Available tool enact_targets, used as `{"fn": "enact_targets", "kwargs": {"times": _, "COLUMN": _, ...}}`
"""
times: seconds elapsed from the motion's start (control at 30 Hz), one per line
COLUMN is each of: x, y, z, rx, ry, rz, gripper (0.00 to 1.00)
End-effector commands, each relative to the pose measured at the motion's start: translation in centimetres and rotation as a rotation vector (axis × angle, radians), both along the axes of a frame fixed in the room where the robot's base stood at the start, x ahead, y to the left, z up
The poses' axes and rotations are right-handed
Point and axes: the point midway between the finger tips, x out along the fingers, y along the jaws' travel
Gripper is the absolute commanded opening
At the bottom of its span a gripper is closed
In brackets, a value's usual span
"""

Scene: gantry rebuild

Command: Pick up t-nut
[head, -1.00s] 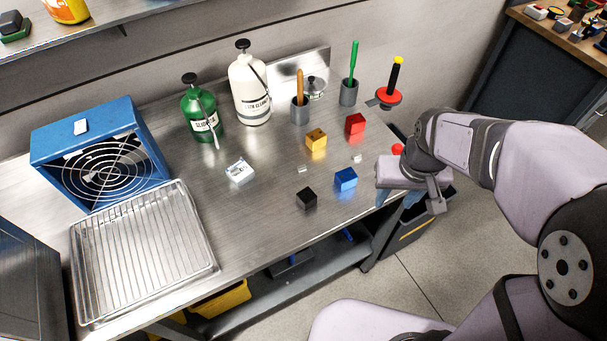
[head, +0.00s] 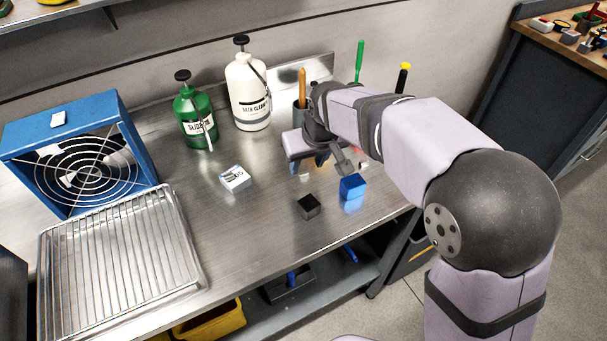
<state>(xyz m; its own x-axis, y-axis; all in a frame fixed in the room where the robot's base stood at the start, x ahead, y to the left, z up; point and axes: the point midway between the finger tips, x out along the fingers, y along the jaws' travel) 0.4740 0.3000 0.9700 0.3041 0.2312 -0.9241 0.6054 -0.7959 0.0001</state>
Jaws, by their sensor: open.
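The t-nut is not clearly visible now. Small pale metal pieces that could be it lay on the bench between the coloured blocks in the earlier head view, and my gripper and wrist now cover that area. My gripper (head: 316,165) is over the bench, pointing down, behind the black block and left of the blue block. Its fingers are dark and partly hidden; the jaws are open, and I see nothing held between them. I cannot tell the height of the fingertips above the bench.
A black block (head: 308,207) and a blue block (head: 352,187) stand close in front of my gripper. A white labelled box (head: 235,179), green bottle (head: 194,117) and white bottle (head: 248,92) are to the left. A wire rack tray (head: 118,262) and blue fan (head: 85,152) are further left.

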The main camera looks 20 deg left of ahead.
Motion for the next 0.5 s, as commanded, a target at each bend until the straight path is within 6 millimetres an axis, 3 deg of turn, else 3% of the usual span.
{"fn": "enact_targets", "kwargs": {"times": 0.27, "x": 0.3, "y": 0.1, "z": -0.8, "rx": -0.001, "ry": 0.002, "rz": -0.001, "gripper": 0.41}}
{"fn": "enact_targets", "kwargs": {"times": 0.5, "x": 1.3, "y": 0.6, "z": -3.2, "rx": -0.002, "ry": 0.003, "rz": -0.001, "gripper": 0.41}}
